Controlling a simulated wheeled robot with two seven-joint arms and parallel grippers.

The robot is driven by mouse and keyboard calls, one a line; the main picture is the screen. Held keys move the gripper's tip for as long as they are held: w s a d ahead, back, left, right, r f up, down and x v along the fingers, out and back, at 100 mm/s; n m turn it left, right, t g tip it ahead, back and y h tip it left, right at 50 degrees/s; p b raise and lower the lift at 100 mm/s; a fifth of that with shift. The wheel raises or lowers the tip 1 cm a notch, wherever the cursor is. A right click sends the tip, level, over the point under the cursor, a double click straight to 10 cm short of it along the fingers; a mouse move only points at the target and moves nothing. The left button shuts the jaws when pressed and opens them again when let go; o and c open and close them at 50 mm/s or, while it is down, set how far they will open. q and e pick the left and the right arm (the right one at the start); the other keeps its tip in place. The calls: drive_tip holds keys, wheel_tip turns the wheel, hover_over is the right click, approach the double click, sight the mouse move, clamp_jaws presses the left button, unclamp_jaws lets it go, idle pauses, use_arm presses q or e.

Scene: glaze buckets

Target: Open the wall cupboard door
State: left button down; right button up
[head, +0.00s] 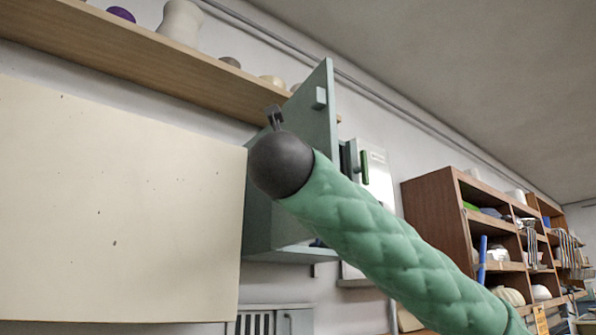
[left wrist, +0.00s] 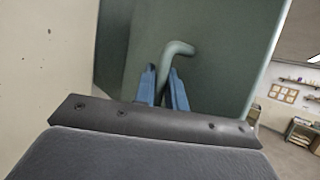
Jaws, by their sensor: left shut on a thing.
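The wall cupboard is grey-green; in the head view its lower part (head: 292,240) shows behind my arm. Its door (head: 312,125) stands out at an angle from the cupboard, so it looks at least partly open. In the left wrist view the door (left wrist: 225,75) fills the middle. My left gripper (head: 273,115) is at the door in the head view. In the left wrist view its blue fingers (left wrist: 165,88) are shut on the bent, pale green handle (left wrist: 178,50). My green-sleeved arm hides much of the cupboard. My right gripper is not in view.
A large cream panel (head: 120,210) stands close on the left. A wooden shelf (head: 130,42) with pots runs above it. A brown shelf unit (head: 435,215) with bowls and tools stands at the right. A grey vented unit (head: 270,321) is below the cupboard.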

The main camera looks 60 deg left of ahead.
use_arm(q)
drive_tip(key=c, duration=1.5)
unclamp_jaws()
drive_tip(key=shift+a, duration=0.1)
drive_tip(key=shift+o, duration=0.2)
